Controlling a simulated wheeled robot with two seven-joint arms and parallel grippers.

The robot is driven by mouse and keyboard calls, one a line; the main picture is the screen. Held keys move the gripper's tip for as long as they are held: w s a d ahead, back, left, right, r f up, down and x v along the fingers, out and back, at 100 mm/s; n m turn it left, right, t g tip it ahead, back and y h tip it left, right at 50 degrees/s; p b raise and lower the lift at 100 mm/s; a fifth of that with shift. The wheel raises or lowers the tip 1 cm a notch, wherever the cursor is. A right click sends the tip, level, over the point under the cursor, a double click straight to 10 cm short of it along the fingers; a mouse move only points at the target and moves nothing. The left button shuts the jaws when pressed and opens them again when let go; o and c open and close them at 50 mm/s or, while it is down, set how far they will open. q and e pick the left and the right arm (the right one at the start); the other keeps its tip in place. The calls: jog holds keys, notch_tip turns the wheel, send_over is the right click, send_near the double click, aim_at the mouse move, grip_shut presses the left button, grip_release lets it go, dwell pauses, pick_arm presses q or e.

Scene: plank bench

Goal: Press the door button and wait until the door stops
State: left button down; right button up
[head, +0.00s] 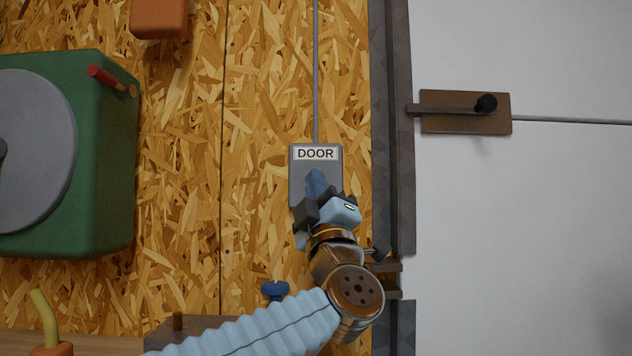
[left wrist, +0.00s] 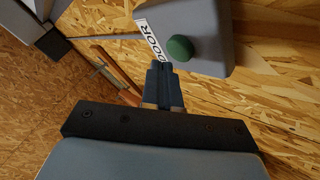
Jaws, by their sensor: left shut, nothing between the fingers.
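The grey door button box (head: 300,188) is fixed to the chipboard wall and carries a white DOOR label. In the left wrist view its green round button (left wrist: 180,48) sticks out from the box face; in the head view my gripper hides it. My left gripper (head: 317,176) is shut and empty, in front of the box. In the left wrist view its fingertips (left wrist: 156,68) appear just beside the green button; I cannot tell whether they touch it. My right gripper is not in view. I cannot tell which surface is the door.
A dark upright frame (head: 392,130) stands right of the box, beside a white panel (head: 540,220) with a brown latch plate (head: 440,124) and black knob. A green machine (head: 110,170) with a grey disc is at left. A blue knob (head: 275,289) sits below, close to my left arm.

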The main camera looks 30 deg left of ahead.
pick_arm(q)
jog(key=shift+w+a, duration=0.25)
jog(key=shift+w, duration=0.1)
